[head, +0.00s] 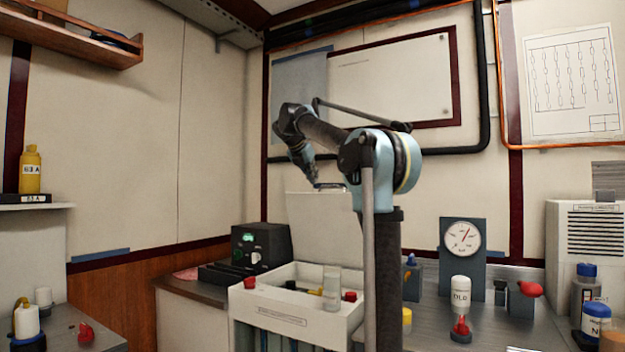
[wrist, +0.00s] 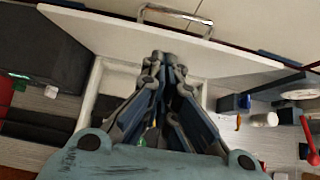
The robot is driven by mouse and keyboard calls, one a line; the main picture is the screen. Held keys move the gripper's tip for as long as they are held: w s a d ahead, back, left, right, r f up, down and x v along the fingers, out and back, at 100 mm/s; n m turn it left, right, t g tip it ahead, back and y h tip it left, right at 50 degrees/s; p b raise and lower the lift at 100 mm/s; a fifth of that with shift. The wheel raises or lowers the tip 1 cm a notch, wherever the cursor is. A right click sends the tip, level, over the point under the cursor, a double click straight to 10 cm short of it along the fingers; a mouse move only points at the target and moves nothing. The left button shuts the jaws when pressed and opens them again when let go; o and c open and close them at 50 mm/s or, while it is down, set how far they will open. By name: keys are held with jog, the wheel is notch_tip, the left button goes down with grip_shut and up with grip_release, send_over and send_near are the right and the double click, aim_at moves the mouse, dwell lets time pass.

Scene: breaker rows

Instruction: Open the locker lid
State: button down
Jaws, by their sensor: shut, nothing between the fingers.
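The white locker (head: 290,318) stands on the counter with its lid (head: 322,230) raised, roughly upright, at the back of the box. The lid also shows as a broad pale panel in the wrist view (wrist: 225,70), with a metal handle (wrist: 175,18) at its far edge. My gripper (head: 315,183) is at the lid's top edge in the head view. In the wrist view my gripper (wrist: 165,57) has its fingers together and empty, in front of the lid and short of the handle. Whether the fingers touch the lid cannot be told.
A gauge (head: 463,238), a white bottle (head: 461,293) and other items crowd the right counter.

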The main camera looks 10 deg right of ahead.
jog(key=w+d+f, duration=0.4)
jog(key=w+d, duration=0.1)
jog(key=w, duration=0.2)
jog(key=shift+w+d+f, duration=0.15)
jog(key=shift+d, duration=0.05)
